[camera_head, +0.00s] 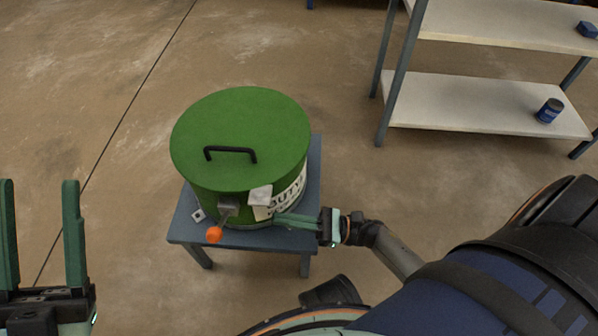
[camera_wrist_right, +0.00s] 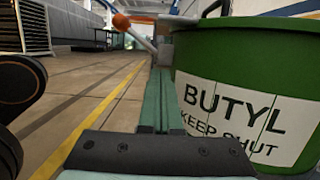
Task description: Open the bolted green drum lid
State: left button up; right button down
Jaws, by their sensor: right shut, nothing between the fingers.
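The green drum (camera_head: 290,185) stands upright on a small blue-grey table, with its green lid (camera_head: 245,120) on top and a black handle (camera_head: 230,152) across the lid. A metal bracket (camera_head: 229,202) on the drum's front carries a lever ending in an orange knob (camera_head: 214,235); the knob also shows in the right wrist view (camera_wrist_right: 121,22). My right gripper (camera_head: 278,218) is shut and empty, low beside the drum's labelled front, right of the lever. My left gripper (camera_head: 40,184) is open and empty, left of the table.
The small table (camera_head: 316,165) has little bare top around the drum. A small square piece with a dark centre (camera_head: 198,215) lies at its left front. A shelf unit (camera_head: 480,105) with a blue can (camera_head: 549,110) stands at the upper right. Floor at left is clear.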

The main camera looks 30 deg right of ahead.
jog(key=w+a+r, duration=0.2)
jog(key=a+r, duration=0.1)
jog(key=r, duration=0.2)
jog(key=shift+w+a, duration=0.2)
jog(key=shift+r, duration=0.1)
